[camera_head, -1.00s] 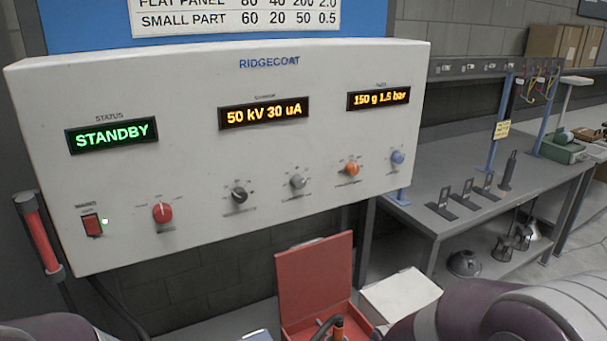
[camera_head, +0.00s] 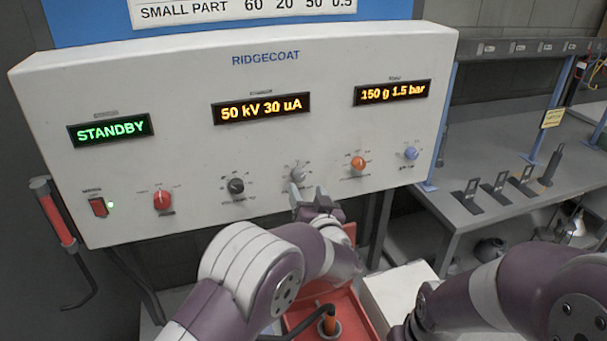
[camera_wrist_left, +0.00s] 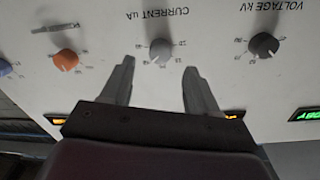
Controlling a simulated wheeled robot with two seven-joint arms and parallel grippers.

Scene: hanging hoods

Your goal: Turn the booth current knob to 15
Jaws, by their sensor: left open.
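The current knob (camera_head: 298,174) is the light grey one near the middle of the booth panel's lower row. In the left wrist view the current knob (camera_wrist_left: 160,50) appears upside down under the label "CURRENT uA". My left gripper (camera_head: 308,192) is just below and in front of it in the head view. In the wrist view its two fingers (camera_wrist_left: 159,66) are spread, one to each side of the knob's line, with nothing between them; I cannot tell if they touch it. The charge display (camera_head: 262,108) reads 50 kV 30 uA. My right gripper is out of view.
The dark voltage knob (camera_head: 236,186) and orange knob (camera_head: 358,163) flank the current knob. A blue knob (camera_head: 411,153), red knob (camera_head: 163,200) and red switch (camera_head: 98,207) are farther out. A grey bench (camera_head: 465,215) stands right.

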